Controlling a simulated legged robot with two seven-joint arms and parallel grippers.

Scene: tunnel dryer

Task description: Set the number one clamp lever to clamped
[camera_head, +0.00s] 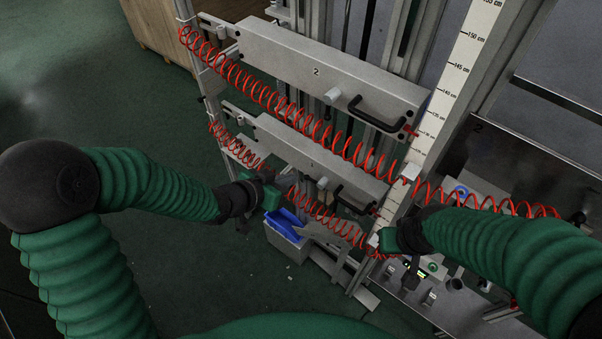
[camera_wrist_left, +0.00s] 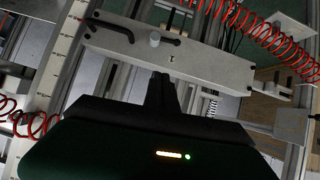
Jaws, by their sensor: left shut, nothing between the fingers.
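The lower grey bar (camera_head: 275,138) is marked 1 and carries a black bent handle (camera_head: 352,200) at its right end and a pale knob. In the left wrist view the bar (camera_wrist_left: 205,68) runs across the middle, with the black handle (camera_wrist_left: 120,27) at upper left and the pale knob (camera_wrist_left: 155,39) left of the number. I cannot tell which part is the clamp lever or its setting. My left gripper (camera_head: 270,174) is in front of the bar; its fingers (camera_wrist_left: 161,78) are shut and empty, pointing at the bar near the number. My right gripper (camera_head: 376,240) is by the lower post; its fingers are unclear.
An upper bar (camera_head: 320,62) marked 2 has its own black handle (camera_head: 375,115). Red coiled hoses (camera_head: 255,90) hang across both bars. A ruler post (camera_head: 455,75) stands at right. A grey bin (camera_head: 283,238) with blue contents is below my left gripper.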

